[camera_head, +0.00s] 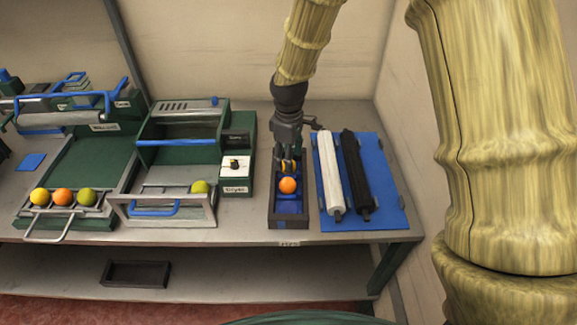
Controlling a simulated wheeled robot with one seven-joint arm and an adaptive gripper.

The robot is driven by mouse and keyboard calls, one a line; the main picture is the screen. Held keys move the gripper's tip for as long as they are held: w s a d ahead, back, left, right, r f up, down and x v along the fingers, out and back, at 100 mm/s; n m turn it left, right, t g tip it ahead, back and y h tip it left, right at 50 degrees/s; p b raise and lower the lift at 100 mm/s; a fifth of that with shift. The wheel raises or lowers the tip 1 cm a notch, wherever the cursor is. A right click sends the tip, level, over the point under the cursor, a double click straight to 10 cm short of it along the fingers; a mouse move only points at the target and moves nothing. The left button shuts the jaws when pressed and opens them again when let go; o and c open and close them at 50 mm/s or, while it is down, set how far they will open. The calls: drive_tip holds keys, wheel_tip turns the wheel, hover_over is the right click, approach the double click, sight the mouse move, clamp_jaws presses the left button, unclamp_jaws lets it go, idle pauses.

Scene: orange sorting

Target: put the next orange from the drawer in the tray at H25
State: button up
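A dark tray (273,222) with a blue inside stands near the front edge of the bench, behind a small label (289,243) too small to read surely. An orange fruit (288,186) shows within the tray's outline. My gripper (288,167) points down over the tray's back part, right behind and above the orange. I cannot tell whether its fingers touch the orange. An open drawer (182,219) with a blue handle, in the middle machine, holds one yellow-green fruit (199,187) at its right.
Left, a rack (46,223) holds a yellow, an orange and a green fruit. A white-topped box (236,169) stands between the middle machine and the tray. Right, a blue mat (386,184) bears a white and a black roll. A dark empty tray (134,274) lies on the lower shelf.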

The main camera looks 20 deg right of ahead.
drive_tip(key=shift+r, duration=0.95)
